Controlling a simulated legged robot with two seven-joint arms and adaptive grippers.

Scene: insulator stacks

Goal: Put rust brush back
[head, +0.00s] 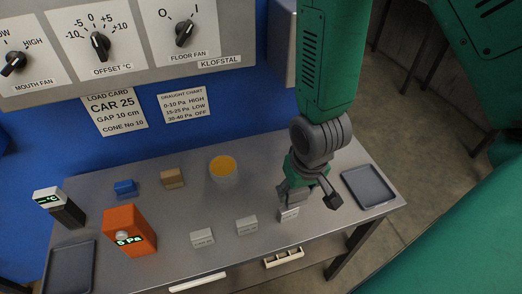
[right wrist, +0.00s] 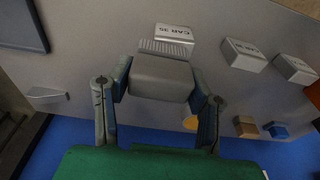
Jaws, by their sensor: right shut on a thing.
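My right gripper (head: 291,203) reaches down over the right part of the grey table. In the right wrist view its fingers are shut on a grey block (right wrist: 160,80) with a pale, ribbed, bristle-like end. I cannot tell for sure that this is the rust brush. A pale block marked CAR 35 (right wrist: 174,34) lies just beyond the ribbed end; whether they touch is unclear. In the head view the CAR 35 block (head: 289,215) shows just below the fingertips, and the held block is mostly hidden. A tan block (head: 172,178) and a blue block (head: 125,188) stand further back. My left gripper is out of view.
Two pale labelled blocks (head: 203,238) (head: 246,225) stand left of the gripper. A cup with orange contents (head: 223,172) is behind. An orange gauge (head: 130,230) and dark thermometer (head: 67,210) stand left. Dark trays lie right (head: 368,187) and left (head: 68,270).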

